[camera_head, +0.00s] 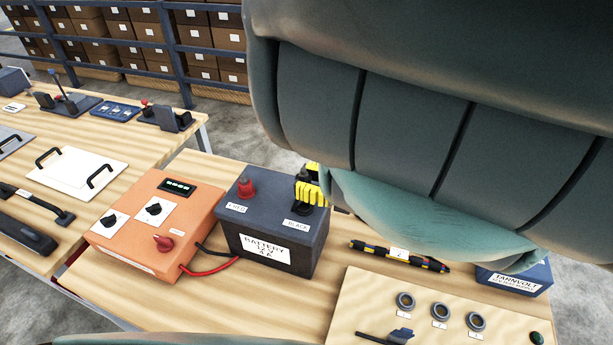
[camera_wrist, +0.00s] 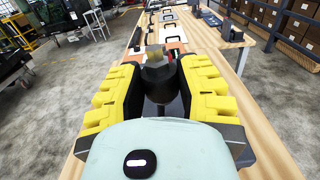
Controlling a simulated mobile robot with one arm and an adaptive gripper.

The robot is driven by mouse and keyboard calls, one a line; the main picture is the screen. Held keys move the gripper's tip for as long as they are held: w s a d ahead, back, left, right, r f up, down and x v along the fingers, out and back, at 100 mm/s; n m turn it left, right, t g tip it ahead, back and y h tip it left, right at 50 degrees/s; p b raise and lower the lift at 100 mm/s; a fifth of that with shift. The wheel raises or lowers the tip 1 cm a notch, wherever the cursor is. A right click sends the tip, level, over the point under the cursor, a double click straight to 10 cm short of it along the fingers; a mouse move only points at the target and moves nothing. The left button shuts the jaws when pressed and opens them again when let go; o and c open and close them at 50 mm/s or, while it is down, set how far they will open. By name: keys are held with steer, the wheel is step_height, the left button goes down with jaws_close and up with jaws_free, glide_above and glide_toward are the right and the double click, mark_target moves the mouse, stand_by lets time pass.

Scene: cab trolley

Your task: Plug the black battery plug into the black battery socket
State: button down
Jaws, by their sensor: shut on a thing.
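The battery (camera_head: 272,240) is a dark grey box with a white front label, on the wooden bench. A red plug (camera_head: 246,188) stands upright at its left, by the label A RED. The black battery socket's place is at the right, by the label BLACK (camera_head: 298,223); my fingers hide the socket itself. My gripper (camera_head: 311,192), with yellow ribbed pads, is over that right end. In the wrist view it is shut on the black plug (camera_wrist: 158,76), a dark round body between the fingers. Whether the plug's lower end is in the socket cannot be told.
An orange control box (camera_head: 155,225) stands left of the battery, joined by red and black cables. A yellow-black tool (camera_head: 399,256) lies to the right. A wooden panel with rings (camera_head: 375,290) is in front right, and a blue Tarnvolt box (camera_head: 514,279) beyond.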

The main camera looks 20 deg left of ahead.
mark_target(307, 209)
steer(key=shift+f+b, duration=1.6)
steer(key=shift+f, duration=0.65)
steer(key=shift+b, duration=0.5)
stand_by(0.7)
steer(key=shift+f+b, duration=1)
steer(key=shift+b, duration=0.15)
steer(key=c, duration=0.6)
jaws_free()
steer(key=shift+c, duration=0.2)
steer(key=shift+d, duration=0.1)
steer(key=d, duration=1.2)
steer(key=shift+s, duration=0.2)
steer(key=shift+r, duration=0.15)
